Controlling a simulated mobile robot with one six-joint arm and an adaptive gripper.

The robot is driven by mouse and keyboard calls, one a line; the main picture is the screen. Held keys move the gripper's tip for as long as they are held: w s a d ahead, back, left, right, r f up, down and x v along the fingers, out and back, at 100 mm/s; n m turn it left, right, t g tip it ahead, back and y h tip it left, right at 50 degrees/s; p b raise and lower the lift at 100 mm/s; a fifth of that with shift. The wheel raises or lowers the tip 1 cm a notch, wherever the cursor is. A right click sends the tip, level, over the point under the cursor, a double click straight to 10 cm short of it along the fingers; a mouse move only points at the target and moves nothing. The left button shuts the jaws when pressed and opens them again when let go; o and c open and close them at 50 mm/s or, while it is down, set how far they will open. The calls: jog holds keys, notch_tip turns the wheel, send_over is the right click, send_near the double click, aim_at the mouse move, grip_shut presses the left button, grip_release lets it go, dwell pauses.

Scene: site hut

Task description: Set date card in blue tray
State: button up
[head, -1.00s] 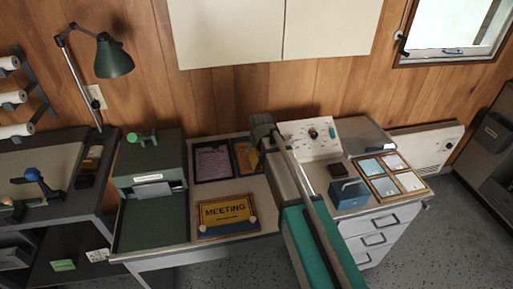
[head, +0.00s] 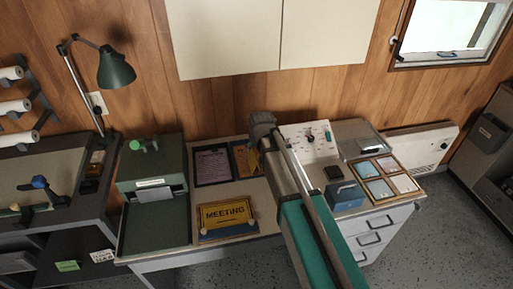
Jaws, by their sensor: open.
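My arm reaches up the middle of the head view, and its dark grey end, my gripper (head: 262,128), is over the desk. It is open and nothing shows in it; its fingers are hard to make out. A small blue container (head: 346,195), perhaps the blue tray, is on the desk right of my arm. A framed board (head: 364,163) farther right carries several pale blue and whitish cards (head: 379,188). I cannot tell which card is the date card. My arm hides part of the desk between the gripper and the blue container.
A yellow MEETING sign (head: 223,212) lies at the desk's front, with two framed sheets (head: 212,163) behind it. A dark green machine (head: 152,190) stands left. A control panel (head: 306,138) stands at the back; a dark block (head: 333,173) is before it. A lamp (head: 117,70) overhangs the left.

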dwell(0.5)
jog(key=s+d+f+m+g+h, duration=0.1)
jog(key=s+d+m+g, duration=0.2)
jog(key=s+d, duration=1.7)
jog(key=shift+s+d+f+g, duration=0.2)
jog(key=shift+s+d+g, duration=0.2)
jog(key=shift+d+g, duration=0.3)
dwell(0.5)
